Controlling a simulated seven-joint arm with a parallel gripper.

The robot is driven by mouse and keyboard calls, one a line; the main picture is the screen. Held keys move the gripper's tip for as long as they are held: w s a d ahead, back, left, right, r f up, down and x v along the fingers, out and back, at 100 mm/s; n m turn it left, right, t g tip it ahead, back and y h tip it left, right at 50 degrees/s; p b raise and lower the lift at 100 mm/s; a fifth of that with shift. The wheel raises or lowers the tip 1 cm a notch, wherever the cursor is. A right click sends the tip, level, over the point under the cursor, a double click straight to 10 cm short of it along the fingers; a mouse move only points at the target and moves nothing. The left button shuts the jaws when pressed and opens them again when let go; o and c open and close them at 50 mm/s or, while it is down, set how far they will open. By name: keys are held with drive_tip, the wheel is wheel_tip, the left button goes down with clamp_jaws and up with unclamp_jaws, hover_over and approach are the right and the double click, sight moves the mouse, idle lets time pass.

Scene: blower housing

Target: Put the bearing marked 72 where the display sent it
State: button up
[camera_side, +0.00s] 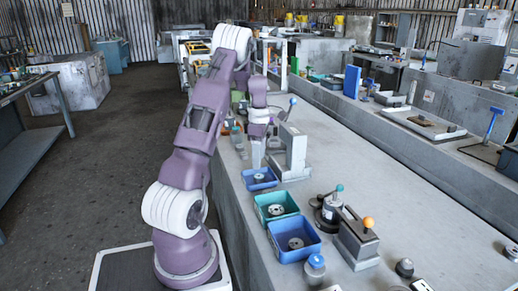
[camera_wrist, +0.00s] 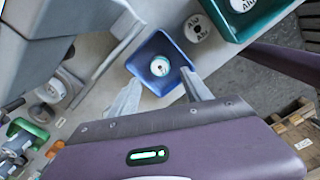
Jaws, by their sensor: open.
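Three bins hold round metal bearings in the side view: a small blue bin (camera_side: 249,184), a teal bin (camera_side: 262,217) and a larger blue bin (camera_side: 282,256). My gripper (camera_side: 257,163) hangs near the small blue bin, beside a grey upright fixture. In the wrist view my gripper (camera_wrist: 161,74) has its fingers spread and empty, with the small blue bin (camera_wrist: 145,50) and its bearing (camera_wrist: 160,66) showing between and beyond the tips. The teal bin (camera_wrist: 262,22) is cut off at the top right. I cannot read a 72 on any bearing or make out a display message.
A grey block with an orange-knobbed lever (camera_side: 358,240) and a teal-knobbed press (camera_side: 330,205) stand right of the bins. A grey upright fixture (camera_side: 293,150) is close to my gripper. The bench right of these is mostly clear. A wooden pallet (camera_wrist: 297,125) lies below the bench.

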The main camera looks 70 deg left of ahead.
wheel_tip(320, 180, up, 6)
drive_tip(key=w+d+r+m+t, duration=0.1)
drive_tip(key=d+r+m, duration=0.3)
drive_tip(key=d, duration=0.2)
drive_tip(key=w+d+r+m, duration=0.1)
drive_tip(key=d+r+m, duration=0.2)
drive_tip(key=d, duration=0.4)
drive_tip(key=w+d+r+m+t, duration=0.1)
drive_tip(key=w+d+r+m, duration=0.1)
drive_tip(key=d+r+m, duration=0.3)
drive_tip(key=s+d+m+t, duration=0.1)
drive_tip(key=s+d+m, duration=0.7)
drive_tip(key=d, duration=0.3)
drive_tip(key=s+d+m+t, duration=0.2)
drive_tip(key=s+d+m, duration=0.6)
drive_tip(key=d+m, duration=0.2)
drive_tip(key=shift+d+f+t, duration=0.3)
drive_tip(key=shift+d+f, duration=0.1)
drive_tip(key=shift+d, duration=0.45)
drive_tip(key=shift+w, duration=0.1)
